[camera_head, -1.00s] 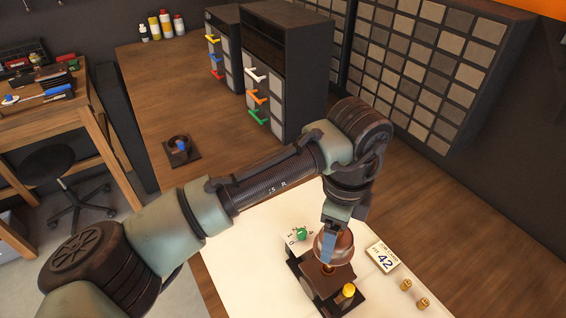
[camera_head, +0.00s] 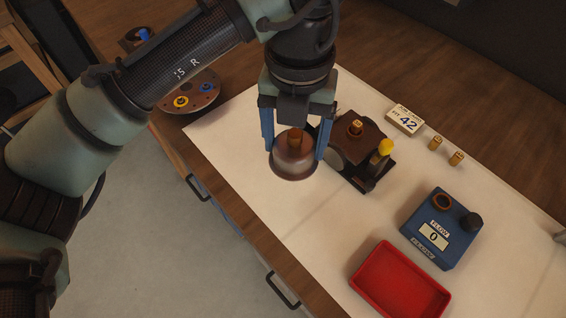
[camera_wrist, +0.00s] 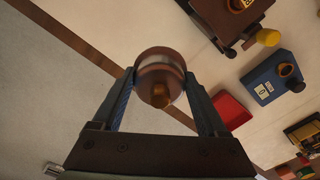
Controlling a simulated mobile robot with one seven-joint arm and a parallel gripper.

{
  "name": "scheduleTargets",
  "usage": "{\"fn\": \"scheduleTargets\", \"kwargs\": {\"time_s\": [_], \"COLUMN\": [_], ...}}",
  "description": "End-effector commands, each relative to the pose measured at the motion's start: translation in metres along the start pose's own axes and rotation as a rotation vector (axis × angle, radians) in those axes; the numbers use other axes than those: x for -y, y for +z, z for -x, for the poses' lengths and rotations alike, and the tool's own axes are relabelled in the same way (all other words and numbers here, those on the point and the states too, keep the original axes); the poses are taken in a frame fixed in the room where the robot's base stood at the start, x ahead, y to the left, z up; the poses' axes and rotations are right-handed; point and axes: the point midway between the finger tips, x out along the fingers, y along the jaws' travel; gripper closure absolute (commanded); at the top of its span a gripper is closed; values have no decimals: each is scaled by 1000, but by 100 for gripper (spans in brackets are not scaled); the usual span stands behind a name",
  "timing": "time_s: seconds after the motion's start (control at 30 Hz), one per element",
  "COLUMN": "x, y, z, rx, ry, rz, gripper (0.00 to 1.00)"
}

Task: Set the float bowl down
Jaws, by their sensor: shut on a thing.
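The float bowl (camera_head: 293,160) is a copper-brown round cup with a brass stub on top. My gripper (camera_head: 296,150) is shut on it, with one blue finger on each side. It hangs near the front edge of the white mat (camera_head: 330,215), just left of the brown carburettor body (camera_head: 360,135). I cannot tell its exact height. In the wrist view the bowl (camera_wrist: 160,75) sits between the fingertips, its stub toward the camera. The carburettor body is on a dark stand with a yellow knob (camera_head: 386,146).
A red tray (camera_head: 400,285) and a blue flow gauge (camera_head: 440,230) reading 0 stand to the right. Two brass jets (camera_head: 436,142) and a "42" card (camera_head: 405,119) lie behind. A round disc (camera_head: 190,92) holds coloured pieces at left. The mat's front middle is clear.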

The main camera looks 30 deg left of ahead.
Motion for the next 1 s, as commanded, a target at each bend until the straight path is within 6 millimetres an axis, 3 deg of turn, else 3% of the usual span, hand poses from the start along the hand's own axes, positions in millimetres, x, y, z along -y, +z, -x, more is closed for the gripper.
{"fn": "scheduleTargets", "kwargs": {"time_s": [0.2,0.63,1.0], "x": [0,0,0], "y": [-1,-1,0], "z": [-41,-88,-96], "rx": [-3,-3,-1], "ry": [0,0,0], "rz": [-6,-4,-4], "gripper": [84,84,84]}}
